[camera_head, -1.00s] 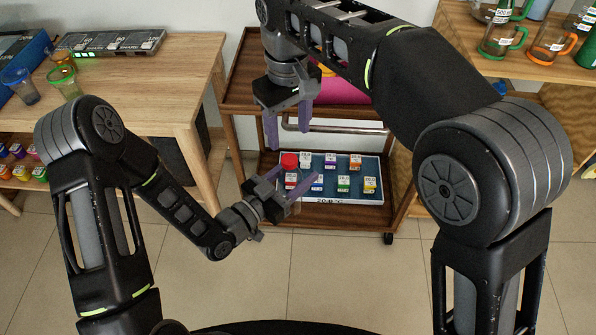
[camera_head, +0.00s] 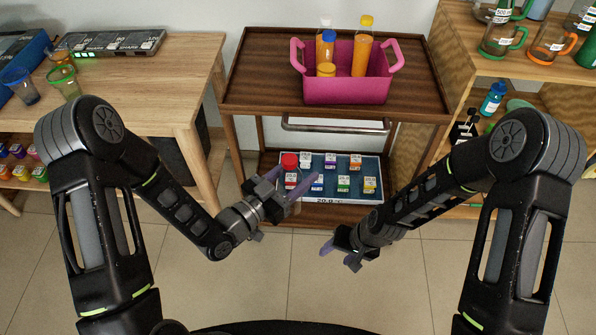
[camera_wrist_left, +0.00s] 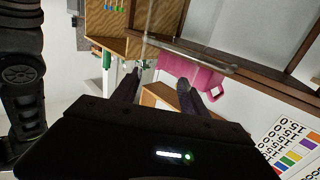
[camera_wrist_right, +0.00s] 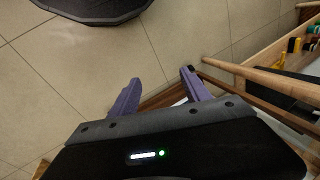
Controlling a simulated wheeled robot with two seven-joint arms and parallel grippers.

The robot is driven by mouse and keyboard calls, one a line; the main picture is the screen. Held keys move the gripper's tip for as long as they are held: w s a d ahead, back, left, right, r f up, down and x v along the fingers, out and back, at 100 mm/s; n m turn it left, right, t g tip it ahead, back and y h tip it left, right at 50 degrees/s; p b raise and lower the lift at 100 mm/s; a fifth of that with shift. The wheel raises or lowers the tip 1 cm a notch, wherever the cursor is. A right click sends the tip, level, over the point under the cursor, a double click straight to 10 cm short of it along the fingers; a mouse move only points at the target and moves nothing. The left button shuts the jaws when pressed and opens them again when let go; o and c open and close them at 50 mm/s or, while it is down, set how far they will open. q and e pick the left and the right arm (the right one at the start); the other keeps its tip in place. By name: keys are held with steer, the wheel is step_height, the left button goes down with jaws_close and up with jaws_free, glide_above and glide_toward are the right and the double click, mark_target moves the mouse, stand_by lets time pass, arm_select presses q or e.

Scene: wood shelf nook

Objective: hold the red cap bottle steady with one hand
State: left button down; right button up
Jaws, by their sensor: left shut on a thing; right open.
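The red cap bottle (camera_head: 290,170) shows in the head view at the left end of the blue tray (camera_head: 376,194), with a white label below its cap. My left gripper (camera_head: 299,178) is around it, one finger on each side, and is shut on it. The bottle looks upright; whether its base touches the tray is hidden. In the left wrist view, my left fingers (camera_wrist_left: 160,78) stand apart and the bottle cannot be made out. My right gripper (camera_head: 340,254) is open and empty, low in front of the cart; the right wrist view shows its parted fingers (camera_wrist_right: 161,76) over the floor.
Several small colour-capped bottles stand in the tray on the lower shelf of the wooden cart (camera_head: 250,95). A pink basket (camera_head: 345,92) with orange bottles stands on its top. A wooden table (camera_head: 170,85) is left, a shelf unit (camera_head: 560,75) right. The floor in front is clear.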

steer(key=s+f, duration=0.3)
steer(key=s, duration=0.9)
steer(key=shift+d+f, duration=0.15)
steer(key=shift+f, duration=0.05)
arm_select(q)
steer(key=shift+r, duration=0.1)
arm_select(e)
steer(key=shift+w, duration=0.1)
